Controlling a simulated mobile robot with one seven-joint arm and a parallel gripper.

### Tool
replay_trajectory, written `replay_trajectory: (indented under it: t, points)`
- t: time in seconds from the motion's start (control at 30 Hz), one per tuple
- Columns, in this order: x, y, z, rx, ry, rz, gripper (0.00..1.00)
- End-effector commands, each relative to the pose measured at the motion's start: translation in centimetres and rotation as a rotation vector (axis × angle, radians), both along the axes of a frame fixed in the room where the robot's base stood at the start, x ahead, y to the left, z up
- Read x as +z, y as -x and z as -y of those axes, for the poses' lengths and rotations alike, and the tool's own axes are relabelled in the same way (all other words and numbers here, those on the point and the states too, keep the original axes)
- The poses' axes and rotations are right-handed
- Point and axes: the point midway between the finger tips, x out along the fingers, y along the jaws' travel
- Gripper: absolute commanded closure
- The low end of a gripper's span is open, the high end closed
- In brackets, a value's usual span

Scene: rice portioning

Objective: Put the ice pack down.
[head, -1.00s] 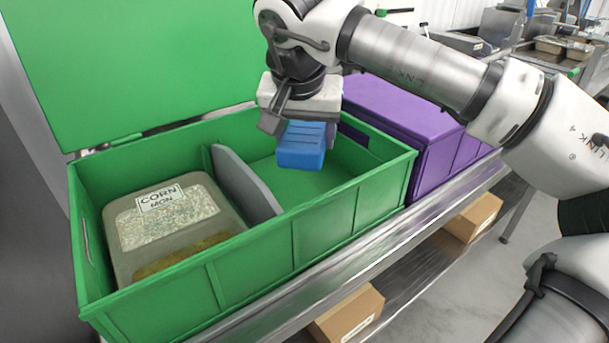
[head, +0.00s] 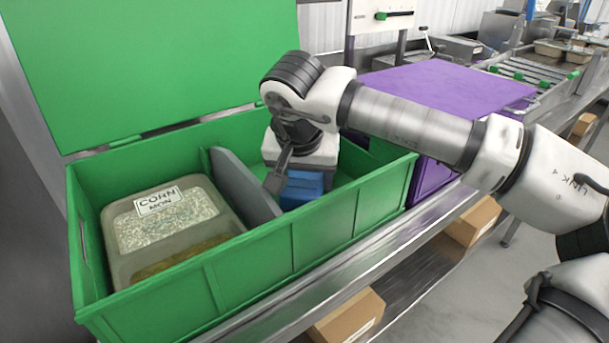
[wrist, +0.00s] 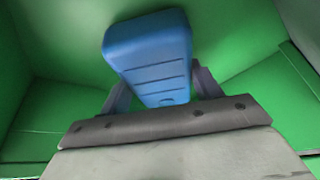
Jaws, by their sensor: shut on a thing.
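The blue ice pack (head: 303,188) is low inside the right compartment of the open green crate (head: 325,232). My gripper (head: 297,185) is shut on it, reaching down into that compartment. In the wrist view the ice pack (wrist: 152,58) shows its ridged face between the two fingers of my gripper (wrist: 160,90), with green crate walls around it. The crate's front wall hides the lower end of the ice pack in the head view, so I cannot tell whether it touches the floor.
A grey divider (head: 243,183) splits the crate. The left compartment holds a tub labelled CORN MON (head: 170,225). The crate's green lid (head: 150,70) stands open behind. A purple crate (head: 450,85) is to the right. Cardboard boxes (head: 348,315) sit below the metal bench.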

Motion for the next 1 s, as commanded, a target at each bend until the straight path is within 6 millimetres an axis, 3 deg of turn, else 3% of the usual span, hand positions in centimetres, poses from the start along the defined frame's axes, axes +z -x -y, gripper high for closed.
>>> replay_trajectory:
  t: [0.03, 0.07, 0.2, 0.47, 0.63, 1.0]
  points:
    - [-0.3, 0.0, 0.0, 0.0, 0.0, 0.001, 0.69]
    - [-0.2, 0.0, 0.0, 0.0, 0.0, 0.0, 0.33]
    - [-0.2, 0.0, 0.0, 0.0, 0.0, 0.0, 0.15]
    - [-0.1, 0.0, 0.0, 0.0, 0.0, 0.0, 0.15]
    - [1.0, 0.2, 0.0, 0.0, 0.0, 0.001, 0.15]
    - [8.1, 3.1, -0.5, -0.001, 0.0, 0.0, 0.15]
